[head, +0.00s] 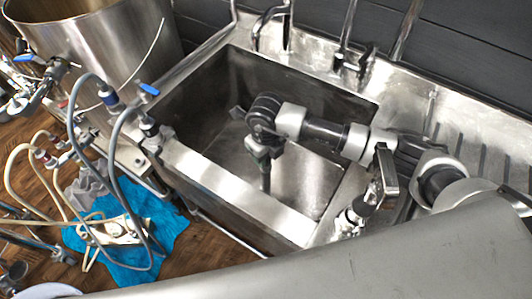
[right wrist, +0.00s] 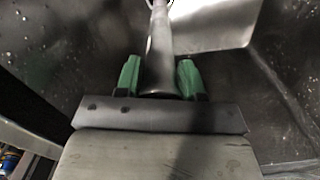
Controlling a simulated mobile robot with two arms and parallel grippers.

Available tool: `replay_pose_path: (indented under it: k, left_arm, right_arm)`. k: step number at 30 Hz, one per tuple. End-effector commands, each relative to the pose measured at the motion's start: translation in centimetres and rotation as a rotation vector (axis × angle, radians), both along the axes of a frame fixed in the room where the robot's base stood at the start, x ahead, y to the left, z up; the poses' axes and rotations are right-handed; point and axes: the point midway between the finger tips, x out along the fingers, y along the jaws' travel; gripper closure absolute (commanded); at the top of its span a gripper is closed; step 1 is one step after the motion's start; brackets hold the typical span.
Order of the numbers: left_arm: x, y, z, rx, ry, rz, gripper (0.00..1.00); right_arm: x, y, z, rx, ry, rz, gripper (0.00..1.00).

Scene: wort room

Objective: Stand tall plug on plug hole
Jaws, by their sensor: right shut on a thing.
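The tall plug (head: 266,182) is a slim, dark grey tube in the sink basin (head: 215,140). My right gripper (head: 264,158) reaches into the basin from the right and is shut on the plug, which hangs roughly upright below it. In the right wrist view, the green fingertips of the right gripper (right wrist: 160,80) sit on both sides of the plug's grey tube (right wrist: 159,45). I cannot make out the plug hole clearly. A small pale curve at the top edge of the wrist view is too cut off to identify. My left gripper is not in view.
Taps (head: 272,30) stand along the sink's back edge. A ribbed steel drainboard (head: 480,150) lies to the right. A large steel vessel (head: 105,45) and looped hoses (head: 70,110) are at the left. A blue cloth (head: 130,245) lies on the wooden floor.

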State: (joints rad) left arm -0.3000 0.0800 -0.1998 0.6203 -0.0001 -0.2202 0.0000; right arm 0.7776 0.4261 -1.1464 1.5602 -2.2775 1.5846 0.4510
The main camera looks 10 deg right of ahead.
Motion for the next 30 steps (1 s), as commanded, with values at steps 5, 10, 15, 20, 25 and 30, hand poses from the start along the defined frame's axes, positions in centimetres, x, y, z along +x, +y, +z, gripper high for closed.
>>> replay_pose_path:
  k: [5, 10, 15, 20, 25, 30]
  left_arm:
    - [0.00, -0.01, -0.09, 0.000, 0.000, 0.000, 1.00]
    - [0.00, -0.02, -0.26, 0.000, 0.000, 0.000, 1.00]
    - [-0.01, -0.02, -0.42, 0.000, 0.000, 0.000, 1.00]
    - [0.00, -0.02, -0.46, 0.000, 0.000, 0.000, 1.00]
    - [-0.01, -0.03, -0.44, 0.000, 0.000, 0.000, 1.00]
    - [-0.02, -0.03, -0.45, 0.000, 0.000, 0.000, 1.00]
  right_arm:
    - [0.07, 0.04, 0.03, 0.001, -0.003, 0.000, 1.00]
    - [0.07, 0.03, -0.11, 0.001, -0.003, 0.000, 1.00]
    - [0.09, 0.03, -0.24, 0.001, -0.003, 0.000, 1.00]
    - [0.09, 0.03, -0.27, 0.001, -0.003, 0.000, 1.00]
    - [0.07, 0.03, -0.27, 0.001, -0.003, 0.000, 1.00]
    - [0.05, 0.03, -0.30, 0.001, -0.002, 0.000, 0.37]
